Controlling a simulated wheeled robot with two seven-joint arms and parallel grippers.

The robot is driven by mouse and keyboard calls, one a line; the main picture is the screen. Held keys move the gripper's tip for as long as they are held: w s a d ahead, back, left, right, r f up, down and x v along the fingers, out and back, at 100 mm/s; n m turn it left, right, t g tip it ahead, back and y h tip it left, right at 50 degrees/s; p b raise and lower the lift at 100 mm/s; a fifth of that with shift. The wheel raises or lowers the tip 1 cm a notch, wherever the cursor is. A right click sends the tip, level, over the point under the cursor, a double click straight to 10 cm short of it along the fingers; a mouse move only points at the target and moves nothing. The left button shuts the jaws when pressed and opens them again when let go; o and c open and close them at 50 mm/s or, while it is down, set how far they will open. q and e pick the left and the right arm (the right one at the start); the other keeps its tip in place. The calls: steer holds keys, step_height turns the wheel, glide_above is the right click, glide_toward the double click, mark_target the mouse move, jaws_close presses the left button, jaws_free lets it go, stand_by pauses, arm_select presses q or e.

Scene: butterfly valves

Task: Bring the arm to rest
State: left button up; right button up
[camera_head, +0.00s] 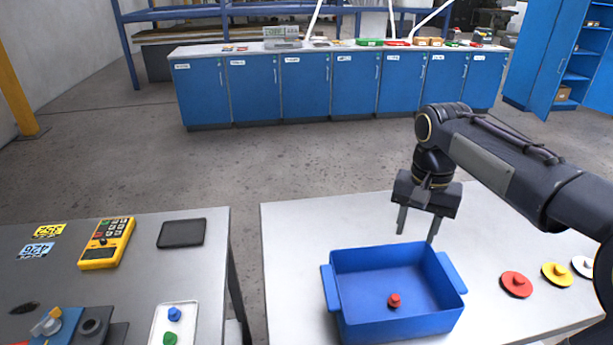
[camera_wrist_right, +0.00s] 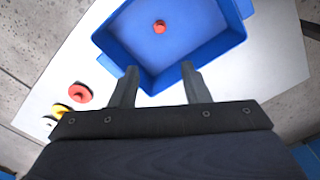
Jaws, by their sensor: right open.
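My right gripper (camera_head: 417,222) is open and empty above the far right edge of a blue bin (camera_head: 340,298). Its two fingers point down, apart from each other. The right wrist view shows the same open fingers (camera_wrist_right: 160,88) with the near wall of the bin (camera_wrist_right: 163,76) between and beyond them. A small red piece (camera_head: 394,300) sits on the bin floor; it also shows in the right wrist view (camera_wrist_right: 159,27). My right arm reaches in from the right. My left gripper is not in view.
The bin stands on a light table (camera_head: 290,235). A red disc (camera_head: 516,284), a yellow disc (camera_head: 557,274) and a white disc (camera_head: 584,266) lie to its right. A left table holds a yellow meter (camera_head: 107,243), a dark tablet (camera_head: 181,233) and a white tray (camera_head: 158,335). A gap separates the tables.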

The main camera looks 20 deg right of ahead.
steer(key=s+a+f+n+t+y, duration=0.2)
steer(key=s+a+f+n, duration=0.1)
steer(key=s+a, duration=0.3)
steer(key=s+a+f+n+t+y, duration=0.1)
steer(key=s+a+f+n+t, duration=0.2)
steer(key=s, duration=0.7)
steer(key=a+f, duration=0.2)
steer(key=a, duration=0.1)
steer(key=shift+a+f+n+t+y, duration=0.15)
steer(key=shift+a+n+t+y, duration=0.15)
steer(key=shift+a+n+y, duration=0.1)
